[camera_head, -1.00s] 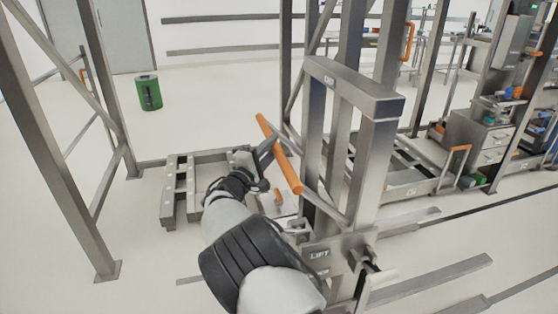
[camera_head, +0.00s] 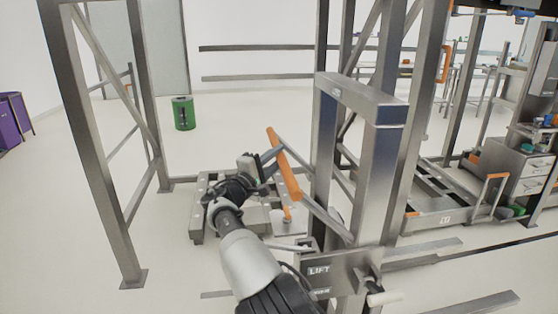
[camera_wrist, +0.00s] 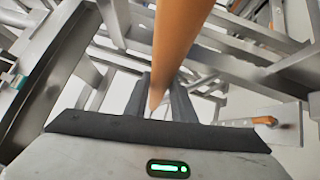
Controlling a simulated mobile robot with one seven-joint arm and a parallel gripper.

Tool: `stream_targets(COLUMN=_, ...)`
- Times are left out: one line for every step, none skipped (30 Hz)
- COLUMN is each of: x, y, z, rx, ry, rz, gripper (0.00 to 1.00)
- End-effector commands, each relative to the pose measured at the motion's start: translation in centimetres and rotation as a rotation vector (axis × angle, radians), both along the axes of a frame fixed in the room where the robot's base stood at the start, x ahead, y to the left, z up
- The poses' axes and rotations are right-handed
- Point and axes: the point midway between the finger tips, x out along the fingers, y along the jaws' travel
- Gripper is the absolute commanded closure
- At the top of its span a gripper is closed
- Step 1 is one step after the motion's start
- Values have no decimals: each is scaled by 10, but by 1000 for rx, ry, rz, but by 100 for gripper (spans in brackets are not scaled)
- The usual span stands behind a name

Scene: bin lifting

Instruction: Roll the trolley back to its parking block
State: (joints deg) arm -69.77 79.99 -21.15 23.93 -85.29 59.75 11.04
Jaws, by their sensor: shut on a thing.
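The trolley (camera_head: 391,150) looks to be the tall steel frame with a LIFT plate (camera_head: 319,269) low on its front. An orange bar handle (camera_head: 284,166) stands off its left side on metal struts. My gripper (camera_head: 270,160) is shut on this handle, on its left side. In the wrist view the orange handle (camera_wrist: 180,40) runs down between the two dark fingers of my gripper (camera_wrist: 168,98). The fingertips are partly hidden behind the wrist housing. I cannot pick out the parking block for certain.
A low steel rack (camera_head: 195,218) lies on the floor behind my arm. Steel posts (camera_head: 100,150) stand at left. A green bin (camera_head: 183,113) is farther back and a purple bin (camera_head: 12,117) is at far left. Floor rails (camera_head: 425,255) lie to the right. Floor at lower left is clear.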

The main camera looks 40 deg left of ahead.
Motion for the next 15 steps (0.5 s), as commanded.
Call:
stream_targets(x=8, y=-7, z=9, rx=4, ry=-14, rz=-12, gripper=100)
stream_targets(x=9, y=-7, z=10, rx=4, ry=-14, rz=-13, gripper=100)
stream_targets(x=9, y=-7, z=10, rx=4, ry=-14, rz=-13, gripper=100)
stream_targets(x=9, y=-7, z=10, rx=4, ry=-14, rz=-13, gripper=100)
stream_targets(x=9, y=-7, z=10, rx=4, ry=-14, rz=-14, gripper=100)
stream_targets(x=8, y=-7, z=10, rx=4, ry=-14, rz=-14, gripper=100)
stream_targets(x=8, y=-7, z=10, rx=5, ry=-15, rz=-14, gripper=100)
stream_targets(x=8, y=-7, z=10, rx=5, ry=-15, rz=-14, gripper=100)
stream_targets(x=8, y=-7, z=10, rx=5, ry=-15, rz=-14, gripper=100)
stream_targets(x=8, y=-7, z=10, rx=5, ry=-15, rz=-14, gripper=73)
stream_targets(x=8, y=-7, z=10, rx=5, ry=-14, rz=-13, gripper=68)
stream_targets(x=8, y=-7, z=10, rx=5, ry=-13, rz=-13, gripper=61)
stream_targets(x=7, y=-6, z=9, rx=5, ry=-13, rz=-13, gripper=58)
stream_targets(x=7, y=-6, z=8, rx=5, ry=-12, rz=-12, gripper=58)
stream_targets(x=7, y=-6, z=7, rx=5, ry=-11, rz=-12, gripper=58)
